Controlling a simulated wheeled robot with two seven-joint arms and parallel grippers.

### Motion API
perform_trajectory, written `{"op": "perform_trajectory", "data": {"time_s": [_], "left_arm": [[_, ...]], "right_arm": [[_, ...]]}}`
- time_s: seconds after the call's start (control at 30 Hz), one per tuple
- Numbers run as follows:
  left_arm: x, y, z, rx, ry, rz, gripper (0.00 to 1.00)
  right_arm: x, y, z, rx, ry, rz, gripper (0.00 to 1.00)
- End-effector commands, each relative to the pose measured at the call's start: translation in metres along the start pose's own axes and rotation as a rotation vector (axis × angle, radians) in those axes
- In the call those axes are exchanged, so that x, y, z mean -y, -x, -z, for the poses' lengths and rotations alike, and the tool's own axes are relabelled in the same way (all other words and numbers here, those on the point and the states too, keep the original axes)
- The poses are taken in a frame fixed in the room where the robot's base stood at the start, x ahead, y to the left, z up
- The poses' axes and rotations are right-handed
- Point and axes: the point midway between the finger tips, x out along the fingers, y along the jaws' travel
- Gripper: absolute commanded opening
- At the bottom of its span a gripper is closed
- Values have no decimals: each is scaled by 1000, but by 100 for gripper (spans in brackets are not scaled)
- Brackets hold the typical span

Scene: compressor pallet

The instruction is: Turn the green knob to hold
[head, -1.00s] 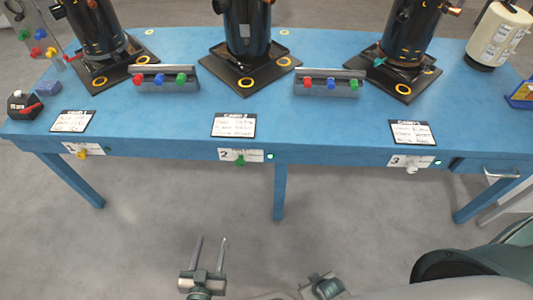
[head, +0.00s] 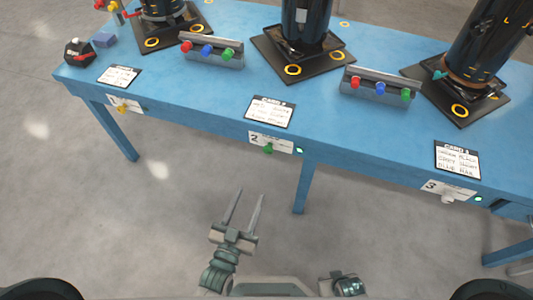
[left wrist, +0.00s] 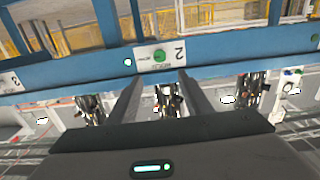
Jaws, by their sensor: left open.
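The green knob (head: 268,149) sits on the white plate marked 2 (head: 285,146) on the front edge of the blue table. In the left wrist view the green knob (left wrist: 159,57) lies ahead, between the lines of the two fingers, with the plate upside down. My left gripper (head: 247,193) is open and empty, below and short of the knob, with its fingers pointing toward the table edge; it also shows in the left wrist view (left wrist: 160,76). It does not touch the knob. The knob's exact pointer setting is too small to read. My right gripper is not clearly visible.
A lit green light (head: 300,150) is beside plate 2. A yellow knob (head: 122,108) and a white knob (head: 447,198) sit along the same edge. A table leg (head: 304,187) stands right of my fingers. Compressors and knob racks (head: 212,50) occupy the tabletop.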

Motion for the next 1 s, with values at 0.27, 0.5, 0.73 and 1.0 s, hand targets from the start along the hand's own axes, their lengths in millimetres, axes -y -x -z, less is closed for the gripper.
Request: {"op": "perform_trajectory", "data": {"time_s": [0.27, 0.5, 0.73, 1.0], "left_arm": [[0, -37, 1, -1, 0, 0, 45], [0, -81, 1, -1, 0, 0, 45], [0, -122, 0, 0, 0, 0, 45], [0, -156, 0, 1, 0, 0, 45]], "right_arm": [[1, 0, -1, -8, 2, 0, 31], [4, 1, 6, -33, 4, 3, 31], [8, -1, 8, -44, 5, 8, 31], [9, -2, 5, -42, 5, 9, 31]]}}
